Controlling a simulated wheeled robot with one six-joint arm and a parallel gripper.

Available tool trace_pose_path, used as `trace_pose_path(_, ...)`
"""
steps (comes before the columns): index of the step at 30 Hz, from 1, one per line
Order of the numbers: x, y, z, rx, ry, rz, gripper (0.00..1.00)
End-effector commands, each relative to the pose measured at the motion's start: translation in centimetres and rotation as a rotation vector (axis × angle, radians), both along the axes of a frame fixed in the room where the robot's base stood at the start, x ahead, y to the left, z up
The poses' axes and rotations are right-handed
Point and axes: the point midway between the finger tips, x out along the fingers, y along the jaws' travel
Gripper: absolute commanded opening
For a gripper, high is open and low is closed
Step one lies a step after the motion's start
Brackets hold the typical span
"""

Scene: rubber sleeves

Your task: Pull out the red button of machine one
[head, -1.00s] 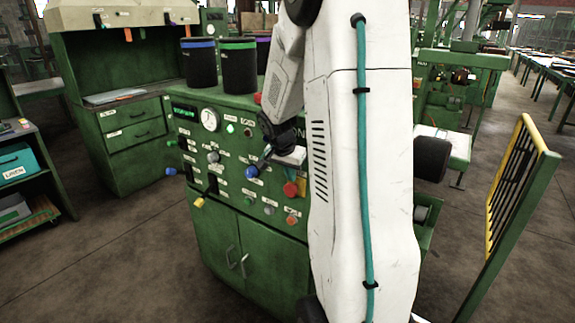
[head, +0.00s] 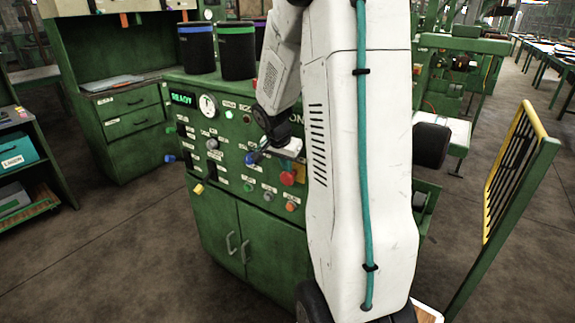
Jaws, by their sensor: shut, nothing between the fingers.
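The green machine one (head: 215,205) has a panel of knobs, switches and lamps. Its red button (head: 288,178) sits at the panel's right side, on a yellow backing, just below my gripper. It looks close beside my arm, and its right edge is near the arm's outline. My gripper (head: 264,154) is shut and empty in front of the panel, up and left of the red button. It partly overlaps a blue knob (head: 250,158); I cannot tell whether they touch. My white arm hides the panel's right end and part of the machine's label.
Dark canisters with blue (head: 198,50) and green (head: 237,48) bands stand on top of the machine. An orange button (head: 291,206) is below the red one. A yellow-green barrier (head: 515,170) stands at right. Floor is open at left.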

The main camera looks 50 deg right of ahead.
Motion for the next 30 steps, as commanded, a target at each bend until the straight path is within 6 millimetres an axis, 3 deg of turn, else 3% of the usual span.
trace_pose_path(5, 0.0, 0.4, 1.0, 0.000, -0.001, -0.001, 0.00)
trace_pose_path(18, -0.5, 2.6, 8.3, -0.002, -0.003, -0.007, 0.00)
trace_pose_path(30, -0.6, 2.9, 9.4, 0.000, 0.000, -0.008, 0.00)
